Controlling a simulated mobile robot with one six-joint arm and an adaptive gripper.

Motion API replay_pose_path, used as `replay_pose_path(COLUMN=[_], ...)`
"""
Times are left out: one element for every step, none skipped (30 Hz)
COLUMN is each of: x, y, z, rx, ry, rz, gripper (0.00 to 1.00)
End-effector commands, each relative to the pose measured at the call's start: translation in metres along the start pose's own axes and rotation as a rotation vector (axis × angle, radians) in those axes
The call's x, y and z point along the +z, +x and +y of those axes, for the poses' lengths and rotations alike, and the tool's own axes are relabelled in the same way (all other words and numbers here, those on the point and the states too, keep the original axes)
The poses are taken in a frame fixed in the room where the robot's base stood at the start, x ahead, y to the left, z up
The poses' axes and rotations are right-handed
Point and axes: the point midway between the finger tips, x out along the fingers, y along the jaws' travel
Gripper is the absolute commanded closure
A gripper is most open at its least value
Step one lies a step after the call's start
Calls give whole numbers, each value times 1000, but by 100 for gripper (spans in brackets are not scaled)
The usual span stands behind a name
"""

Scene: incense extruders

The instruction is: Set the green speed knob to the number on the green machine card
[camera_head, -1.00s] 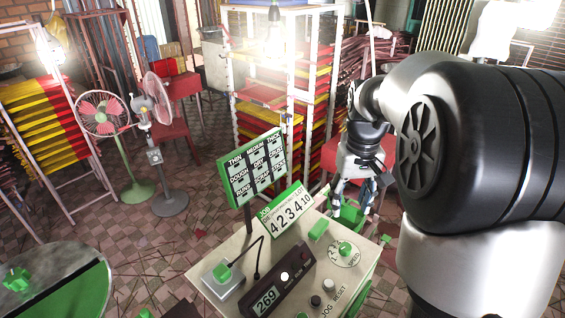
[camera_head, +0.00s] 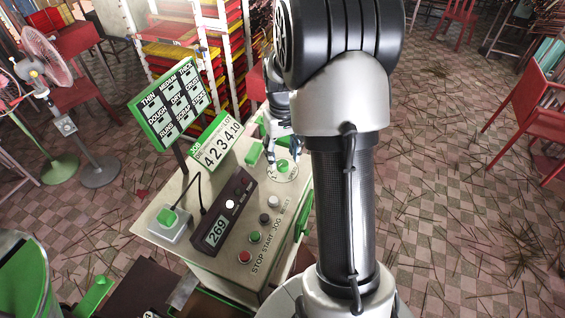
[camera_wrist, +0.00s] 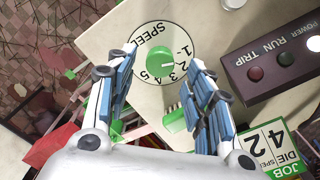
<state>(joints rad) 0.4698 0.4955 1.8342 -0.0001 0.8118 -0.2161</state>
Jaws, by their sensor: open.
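The green speed knob (camera_wrist: 157,65) sits on a round white dial marked SPEED (camera_wrist: 152,40) in the wrist view. A pale mark on the knob faces right, toward the low numbers; I cannot tell the exact setting. The knob also shows in the head view (camera_head: 283,166). The green-edged JOB card (camera_head: 221,143) stands tilted on the machine top, with a row reading about 4 2 3 4 10; its small headings are blurred. In the wrist view, part of it (camera_wrist: 275,150) shows 4 and 2. My gripper (camera_wrist: 158,78) is open and empty, its blue-padded fingers to either side of the knob.
A dark control box (camera_head: 223,222) reads 269. Stop, start and jog buttons (camera_head: 255,237) line the front. A green block (camera_head: 255,153) is beside the dial. A green-framed board (camera_head: 170,104) stands behind. A red chair (camera_head: 530,120) is at right.

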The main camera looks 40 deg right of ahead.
Motion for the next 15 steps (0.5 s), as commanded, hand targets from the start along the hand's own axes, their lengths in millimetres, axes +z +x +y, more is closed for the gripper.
replay_pose_path(x=[1,1,0,0,1,0,0,0,0,0,0,0,0,0,0], y=[11,15,19,22,25,28,29,30,32,32,32,33,33,33,32], z=[0,0,0,0,0,0,0,0,0,0,0,0,0,0,0], rx=[-1,-1,0,0,-1,0,0,0,0,0,0,0,0,0,0], ry=[0,0,0,0,0,0,0,0,0,0,0,0,0,0,0], rz=[-4,-4,-2,-2,-2,-2,-1,0,0,0,0,1,1,1,0], gripper=[52,52,52,52,52,52,52,52,52,52,52,52,52,52,52])
